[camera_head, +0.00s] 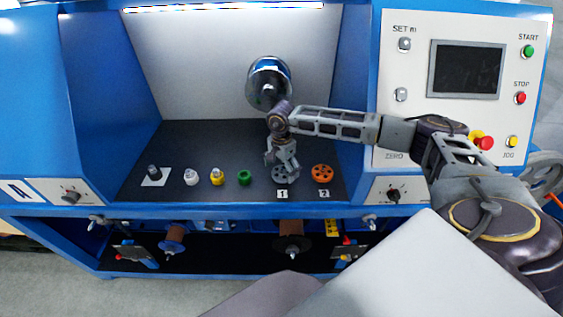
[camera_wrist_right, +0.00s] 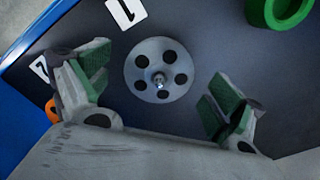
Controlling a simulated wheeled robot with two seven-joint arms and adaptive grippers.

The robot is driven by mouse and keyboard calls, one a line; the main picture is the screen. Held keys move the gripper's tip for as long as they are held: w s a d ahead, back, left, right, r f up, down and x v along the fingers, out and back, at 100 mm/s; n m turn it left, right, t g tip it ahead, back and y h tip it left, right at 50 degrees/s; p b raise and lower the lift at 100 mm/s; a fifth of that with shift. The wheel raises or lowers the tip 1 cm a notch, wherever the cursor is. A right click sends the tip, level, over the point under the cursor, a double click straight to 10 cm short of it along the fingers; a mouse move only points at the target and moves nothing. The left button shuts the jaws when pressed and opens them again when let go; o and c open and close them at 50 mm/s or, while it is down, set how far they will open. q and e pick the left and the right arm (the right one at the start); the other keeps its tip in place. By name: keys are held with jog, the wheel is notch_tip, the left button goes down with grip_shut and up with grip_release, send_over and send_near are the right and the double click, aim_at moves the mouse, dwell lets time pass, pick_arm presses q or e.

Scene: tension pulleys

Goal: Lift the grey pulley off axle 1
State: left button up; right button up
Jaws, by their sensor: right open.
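The grey pulley (camera_wrist_right: 157,76) is a round disc with several dark holes. It sits on an axle whose metal tip shows at its centre, beside the white label "1" (camera_wrist_right: 124,11) in the right wrist view. In the head view the grey pulley (camera_head: 279,174) is partly hidden behind my right gripper (camera_head: 282,166). My right gripper (camera_wrist_right: 155,95) is open, with one green-padded finger on each side of the pulley. Both fingers look clear of its rim; their height above the deck is hard to tell. My left gripper is not in view.
An orange pulley (camera_head: 322,173) sits right of the grey one, by label "2" (camera_head: 324,193). A green ring (camera_head: 244,177), a yellow part (camera_head: 217,177) and a white part (camera_head: 191,176) stand to the left. A large spindle (camera_head: 268,82) juts from the back wall.

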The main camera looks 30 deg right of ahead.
jog(key=shift+f, duration=0.5)
jog(key=c, duration=1.2)
